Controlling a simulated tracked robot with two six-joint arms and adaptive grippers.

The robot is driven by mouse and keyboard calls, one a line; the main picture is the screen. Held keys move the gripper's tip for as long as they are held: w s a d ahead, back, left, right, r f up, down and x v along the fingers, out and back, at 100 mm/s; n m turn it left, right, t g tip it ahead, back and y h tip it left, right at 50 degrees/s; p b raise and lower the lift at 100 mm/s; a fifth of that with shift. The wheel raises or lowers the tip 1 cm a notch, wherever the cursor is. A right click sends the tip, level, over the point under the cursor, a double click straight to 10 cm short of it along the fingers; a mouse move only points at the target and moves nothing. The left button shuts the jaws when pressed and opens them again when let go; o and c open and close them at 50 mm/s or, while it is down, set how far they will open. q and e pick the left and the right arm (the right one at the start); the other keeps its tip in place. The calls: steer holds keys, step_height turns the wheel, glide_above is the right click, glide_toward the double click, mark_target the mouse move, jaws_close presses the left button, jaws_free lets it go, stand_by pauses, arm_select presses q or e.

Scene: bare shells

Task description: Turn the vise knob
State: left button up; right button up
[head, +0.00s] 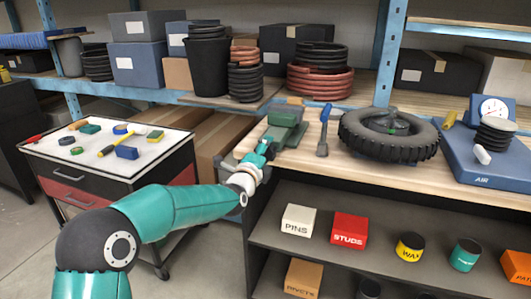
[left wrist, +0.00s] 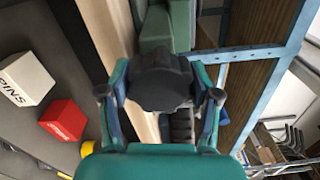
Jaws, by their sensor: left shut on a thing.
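The green vise (head: 284,130) sits at the left end of the wooden workbench. In the left wrist view its green body (left wrist: 167,25) shows at the top, beyond the knob. The dark, lobed vise knob (left wrist: 160,82) faces the left wrist camera. My left gripper (head: 262,155) is at the near end of the vise. In the left wrist view its two fingers stand on either side of the knob, shut on it. In the head view the gripper mostly hides the knob. My right gripper is not in view.
A blue-handled tool (head: 324,130) and a tyre (head: 388,135) lie right of the vise. A tool cart (head: 110,165) stands left of the bench, with my left arm in front. A PINS box (head: 298,220) and a STUDS box (head: 349,230) are on the shelf below.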

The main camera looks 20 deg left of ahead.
arm_select(q)
steer(key=o, duration=1.1)
steer(key=shift+d+f, duration=0.2)
steer(key=shift+f, duration=0.15)
steer(key=shift+a+r, duration=0.1)
steer(key=shift+s+r, duration=0.1)
steer(key=shift+s, duration=0.05)
steer(key=s, duration=1.1)
steer(key=shift+s+a, duration=0.2)
steer(key=shift+s, duration=0.15)
